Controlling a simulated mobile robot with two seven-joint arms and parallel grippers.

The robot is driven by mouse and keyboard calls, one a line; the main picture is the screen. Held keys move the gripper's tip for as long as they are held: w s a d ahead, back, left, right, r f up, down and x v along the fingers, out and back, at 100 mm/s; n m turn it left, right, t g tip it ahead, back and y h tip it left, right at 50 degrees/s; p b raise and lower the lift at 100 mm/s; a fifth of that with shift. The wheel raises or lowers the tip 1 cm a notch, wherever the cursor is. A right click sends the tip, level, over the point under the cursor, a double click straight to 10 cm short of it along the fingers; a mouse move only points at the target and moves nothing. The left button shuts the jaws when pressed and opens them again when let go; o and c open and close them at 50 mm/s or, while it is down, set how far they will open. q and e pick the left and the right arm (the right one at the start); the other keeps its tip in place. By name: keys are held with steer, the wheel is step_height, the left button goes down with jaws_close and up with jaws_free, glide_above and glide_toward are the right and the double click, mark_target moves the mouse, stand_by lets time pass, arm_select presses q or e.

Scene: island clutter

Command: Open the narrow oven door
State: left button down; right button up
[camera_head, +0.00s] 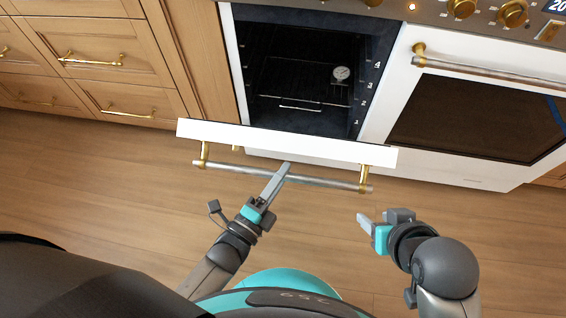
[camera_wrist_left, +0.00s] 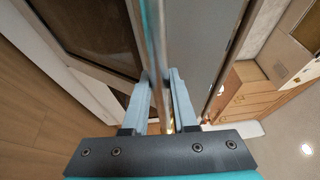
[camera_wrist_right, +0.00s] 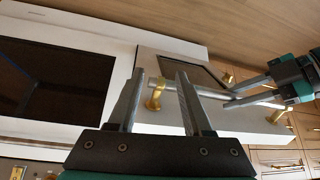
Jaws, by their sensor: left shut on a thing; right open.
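The narrow oven's white door (camera_head: 290,140) is swung down and open, seen nearly edge-on in the head view. Its dark cavity (camera_head: 300,75) shows behind it, with a rack and a round dial inside. The door's silver handle bar (camera_head: 320,181) sits on gold brackets along the door's outer side. My left gripper (camera_head: 282,172) is shut on the handle bar near its middle; the bar also runs between its fingers in the left wrist view (camera_wrist_left: 162,60). My right gripper (camera_head: 365,222) is open and empty, below and apart from the handle's right end.
A wider oven (camera_head: 480,110) with a closed dark-glass door and its own handle (camera_head: 490,76) stands at the right. Wooden drawers (camera_head: 100,60) with gold pulls are at the left. The wood floor (camera_head: 120,190) in front is clear.

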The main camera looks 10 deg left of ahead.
arm_select(q)
steer(key=shift+s+f, duration=0.25)
steer(key=shift+f, duration=0.2)
arm_select(e)
steer(key=shift+w+a+f, duration=0.1)
steer(key=shift+w+a, duration=0.1)
steer(key=shift+a, duration=0.05)
arm_select(q)
steer(key=c, duration=0.7)
jaws_free()
steer(key=shift+r, duration=0.1)
arm_select(e)
steer(key=shift+w, duration=0.1)
arm_select(q)
steer(key=r+p+v, duration=0.1)
steer(key=p+v, duration=0.2)
steer(key=v, duration=1.2)
steer(key=shift+f, duration=0.45)
arm_select(e)
steer(key=s+d+f+g, duration=0.2)
steer(key=f, duration=0.1)
steer(key=shift+s+d+f+h, duration=0.15)
steer(key=shift+f+h, duration=0.1)
steer(key=shift+h, duration=0.15)
arm_select(q)
steer(key=shift+s, duration=0.1)
